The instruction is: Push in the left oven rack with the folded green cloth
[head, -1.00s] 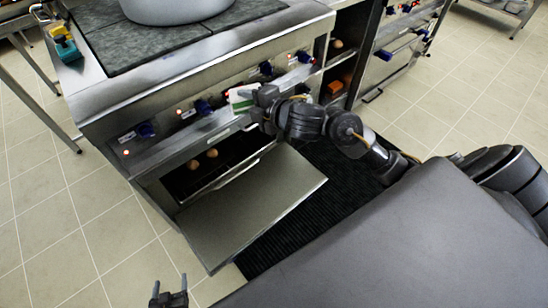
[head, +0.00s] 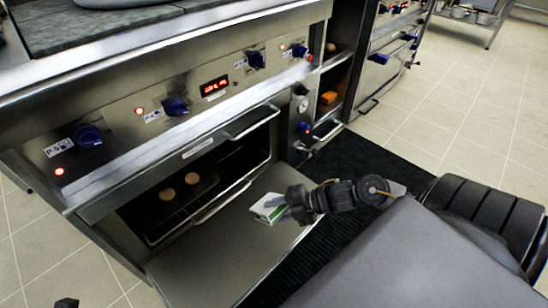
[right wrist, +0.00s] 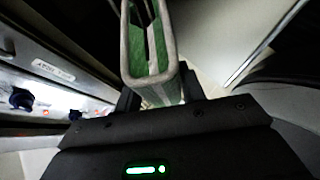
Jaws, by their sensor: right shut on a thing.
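The left oven stands with its door (head: 215,262) folded down. Inside it, the oven rack (head: 222,203) shows its front bar at the oven mouth, near the door's inner edge. Two round brown pieces (head: 191,178) lie on a dark tray in there. My right gripper (head: 286,209) is shut on the folded green cloth (head: 267,209), white and green, over the right part of the open door, apart from the rack. In the right wrist view the folded cloth (right wrist: 150,60) stands between the fingers. Only a dark tip of my left gripper (head: 66,303) shows at the bottom left edge.
The control panel with blue knobs (head: 175,106) and a rail overhang the oven opening. A narrow open shelf column (head: 328,98) with an orange item stands to the right. A black ribbed mat (head: 385,172) covers the floor there.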

